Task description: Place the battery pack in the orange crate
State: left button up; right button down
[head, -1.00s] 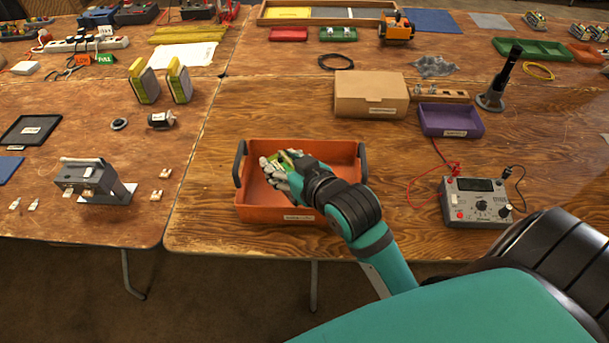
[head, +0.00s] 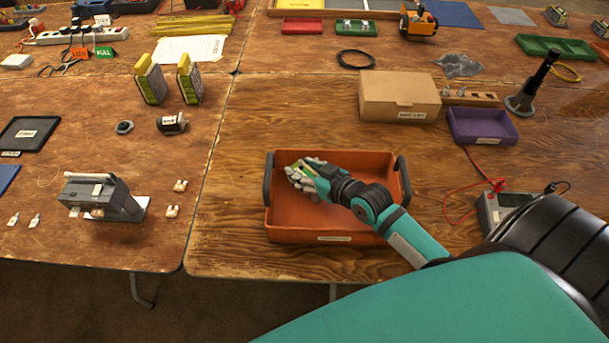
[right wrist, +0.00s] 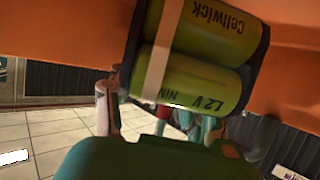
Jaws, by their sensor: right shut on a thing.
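The orange crate (head: 292,234) stands near the front edge of the right table, with a dark handle at each end. My right gripper (head: 303,177) is over the left part of the crate's opening. It is shut on the battery pack (head: 301,168), which shows green between the fingers. In the right wrist view the battery pack (right wrist: 200,55) shows green cells with a pale band and dark end caps, close in front of the orange crate wall (right wrist: 60,30). Whether the pack touches the crate I cannot tell. My left gripper is not in view.
A cardboard box (head: 398,97), a purple bin (head: 482,127) and a meter with red leads (head: 492,212) stand to the right. A grey device (head: 100,197) and two yellow-topped packs (head: 150,80) are on the left table. Bare wood lies behind the crate.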

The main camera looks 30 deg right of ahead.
notch_tip(320, 180, down, 2)
jog(key=shift+f, duration=0.35)
jog(key=c, duration=0.7)
grip_release()
jog(key=shift+o, duration=0.4)
jog(key=shift+s, duration=0.4)
jog(key=v, duration=0.5)
jog(key=shift+s+d+r, duration=0.15)
jog(key=shift+s+r, duration=0.1)
jog(key=shift+s+d+r, duration=0.1)
jog(key=shift+s+r, duration=0.1)
jog(key=shift+s, duration=0.3)
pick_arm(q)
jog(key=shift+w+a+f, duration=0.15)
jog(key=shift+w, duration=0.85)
